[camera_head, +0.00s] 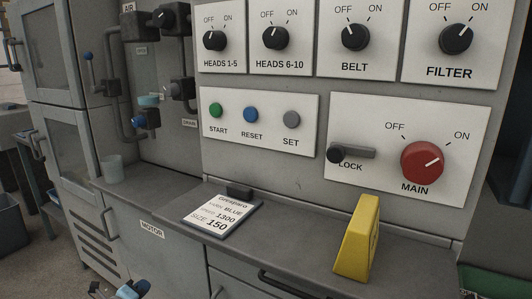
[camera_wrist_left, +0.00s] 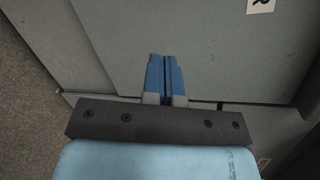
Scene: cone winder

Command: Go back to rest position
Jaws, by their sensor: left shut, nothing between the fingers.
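My left gripper (camera_head: 128,290) shows at the bottom left of the head view, low in front of the cabinet marked MOTOR and partly cut off by the frame edge. In the left wrist view its two blue fingers (camera_wrist_left: 166,78) are together with nothing between them. Grey cabinet panels lie beyond the fingers, and they look clear of them. My right gripper is in neither view.
A grey ledge (camera_head: 300,232) carries a yellow wedge-shaped block (camera_head: 358,238), a order card (camera_head: 222,213) and a cup (camera_head: 113,169). Above are the red MAIN knob (camera_head: 422,162), pointing toward ON, and the LOCK lever (camera_head: 352,153). Handles (camera_head: 107,224) protrude from the cabinet front.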

